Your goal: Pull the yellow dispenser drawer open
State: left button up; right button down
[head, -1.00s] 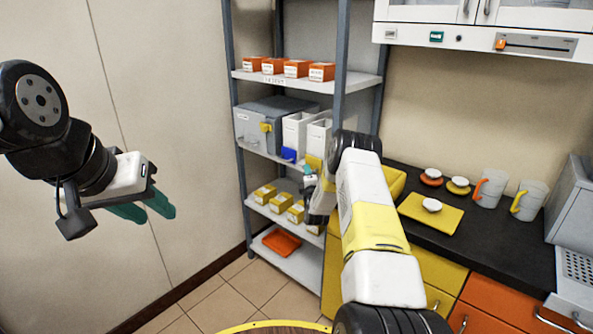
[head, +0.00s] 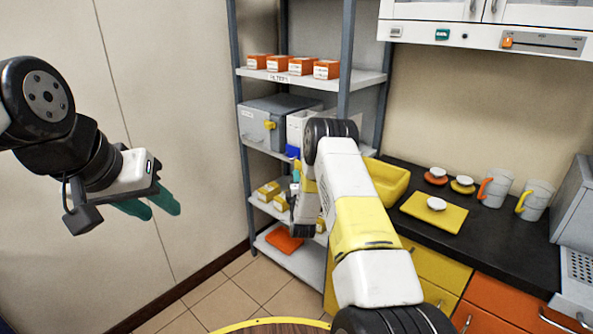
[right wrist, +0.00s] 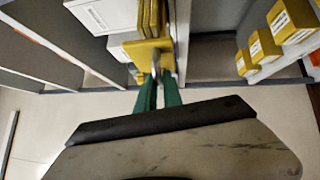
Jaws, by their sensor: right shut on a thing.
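The yellow dispenser drawer (right wrist: 147,50) is at the top centre of the right wrist view, beside a white dispenser (right wrist: 97,14). Its yellow front appears to stick out past the white housing, with yellow upright pieces behind it. My right gripper (right wrist: 158,88) has its teal fingers shut on the drawer's handle. In the head view my right gripper (head: 297,172) is at the shelf unit, and my own arm hides most of the drawer and part of the white dispensers (head: 296,128). My left gripper (head: 150,207) hangs empty by the left wall, its teal fingers apart.
The grey shelf unit (head: 347,60) holds orange boxes (head: 302,66) above, a grey cabinet (head: 264,122) mid-level and yellow boxes (head: 268,191) below. A black counter (head: 480,228) with a yellow tray and mugs stands right. The floor (head: 225,290) before the shelf is clear.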

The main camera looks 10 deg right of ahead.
jog(key=shift+s+a, duration=0.6)
jog(key=shift+a, duration=0.2)
jog(key=c, duration=1.5)
grip_release()
jog(key=shift+s, duration=0.1)
jog(key=s+f, duration=0.1)
jog(key=s, duration=0.6)
jog(key=shift+s+a, duration=0.25)
jog(key=shift+a, duration=0.15)
